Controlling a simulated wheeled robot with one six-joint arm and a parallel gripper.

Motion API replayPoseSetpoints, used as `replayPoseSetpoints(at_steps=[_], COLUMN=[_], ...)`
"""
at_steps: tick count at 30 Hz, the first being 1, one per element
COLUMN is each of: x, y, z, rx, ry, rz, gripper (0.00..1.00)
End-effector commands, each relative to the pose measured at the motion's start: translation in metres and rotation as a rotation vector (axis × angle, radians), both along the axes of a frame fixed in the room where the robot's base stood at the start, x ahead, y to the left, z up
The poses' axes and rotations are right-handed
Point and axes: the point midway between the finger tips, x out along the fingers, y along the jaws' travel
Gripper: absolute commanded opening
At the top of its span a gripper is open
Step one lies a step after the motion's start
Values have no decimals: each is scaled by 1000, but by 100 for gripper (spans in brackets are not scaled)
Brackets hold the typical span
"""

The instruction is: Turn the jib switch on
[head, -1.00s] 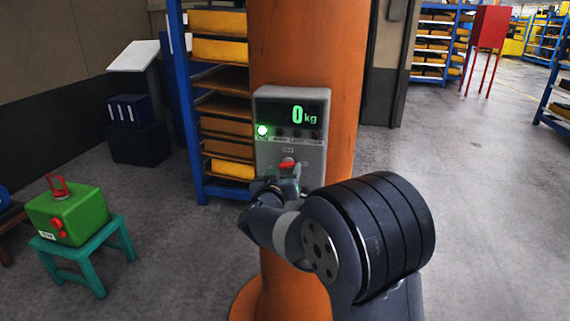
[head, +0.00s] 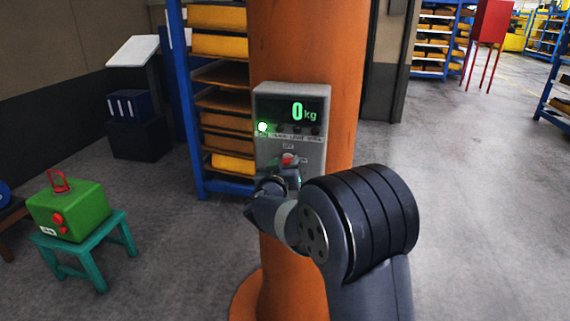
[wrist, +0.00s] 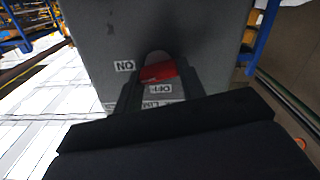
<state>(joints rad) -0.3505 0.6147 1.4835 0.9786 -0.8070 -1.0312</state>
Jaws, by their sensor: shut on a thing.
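The grey control box (head: 291,104) on the orange column carries a display reading 0 kg and a lit green lamp (head: 262,127). Its red switch lever (head: 287,160) sits low on the face, partly hidden by my gripper (head: 284,174). In the wrist view the red lever (wrist: 158,71) lies between the fingertips of my gripper (wrist: 157,82), which is shut on it. The lever lies nearly crosswise there, slightly tilted, its left end towards the upside-down ON label (wrist: 125,66). An upside-down OFF label (wrist: 160,89) is just below it. A lower label is partly hidden.
The orange column (head: 307,45) stands close in front of me. A blue rack with yellow bins (head: 219,50) is behind it on the left. A green box (head: 70,209) sits on a teal stool (head: 103,246) at left. The floor on the right is clear.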

Motion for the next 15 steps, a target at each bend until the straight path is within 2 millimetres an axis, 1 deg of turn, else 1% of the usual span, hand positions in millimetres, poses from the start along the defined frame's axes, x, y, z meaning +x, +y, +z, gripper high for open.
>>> replayPoseSetpoints(at_steps=[1, 3, 7, 15], x=[0, 0, 0, 0], y=[0, 0, 0, -1], z=[0, 0, -1, -2], rx=[0, 0, 27, 214], ry=[0, 0, -8, -64], rz=[0, 0, 0, 0], gripper=[21, 15, 15, 15])
